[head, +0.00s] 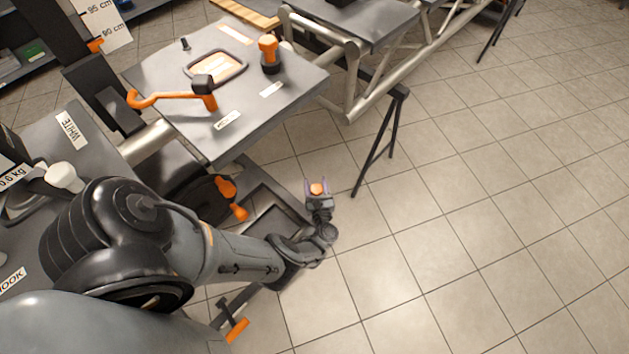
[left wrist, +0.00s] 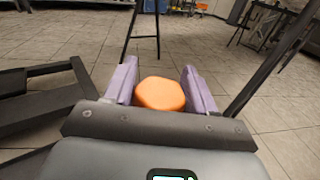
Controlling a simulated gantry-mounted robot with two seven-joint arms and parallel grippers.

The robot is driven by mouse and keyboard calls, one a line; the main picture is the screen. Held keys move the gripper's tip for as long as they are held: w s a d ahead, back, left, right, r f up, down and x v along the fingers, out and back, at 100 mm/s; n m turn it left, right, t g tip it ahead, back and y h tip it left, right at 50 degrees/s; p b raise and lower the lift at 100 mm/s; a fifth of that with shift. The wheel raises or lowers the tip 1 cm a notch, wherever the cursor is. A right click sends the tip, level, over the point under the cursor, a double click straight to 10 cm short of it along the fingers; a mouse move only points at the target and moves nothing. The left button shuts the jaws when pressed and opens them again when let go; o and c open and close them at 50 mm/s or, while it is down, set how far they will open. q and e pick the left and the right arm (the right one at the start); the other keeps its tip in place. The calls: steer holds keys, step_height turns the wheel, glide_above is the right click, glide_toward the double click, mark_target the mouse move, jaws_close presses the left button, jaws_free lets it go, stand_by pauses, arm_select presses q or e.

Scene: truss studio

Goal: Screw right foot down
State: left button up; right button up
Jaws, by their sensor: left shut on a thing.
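My left gripper (head: 318,187) reaches out from the lower left over the tiled floor, beyond the dark base frame. Its two purple fingers are shut on an orange knob (head: 317,189), one finger on each side. In the left wrist view the knob (left wrist: 160,94) has a rounded six-sided top and sits between the fingers of the left gripper (left wrist: 160,88). What lies under the knob is hidden, so I cannot tell whether it belongs to the right foot. My right gripper is not in view.
A grey table (head: 270,105) holds an orange crank (head: 175,97), a tray (head: 215,65) and an orange-topped knob (head: 269,52). Orange handles (head: 226,188) show below it. A black stand (head: 383,143) rises beyond the gripper. The floor to the right is clear.

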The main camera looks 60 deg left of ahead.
arm_select(q)
steer(key=m+t+h, duration=0.1)
steer(key=t, duration=0.1)
steer(key=m+t+h+p, duration=0.1)
steer(key=m+t, duration=0.1)
steer(key=shift+w+r, duration=0.15)
steer(key=shift+w+d+m+t+h+p, duration=0.15)
steer(key=shift+m+t+h+p, duration=0.35)
steer(key=shift+m+t+h, duration=0.45)
steer(key=shift+w+d+m+t+h, duration=0.1)
steer(key=shift+d+m+t+h, duration=0.05)
steer(key=shift+m+t+h, duration=1)
steer(key=shift+w+d+m+t+h, duration=0.1)
steer(key=shift+d+m+t+h, duration=0.05)
steer(key=shift+m+t+h, duration=0.95)
steer(key=shift+n, duration=0.3)
steer(key=o, duration=0.9)
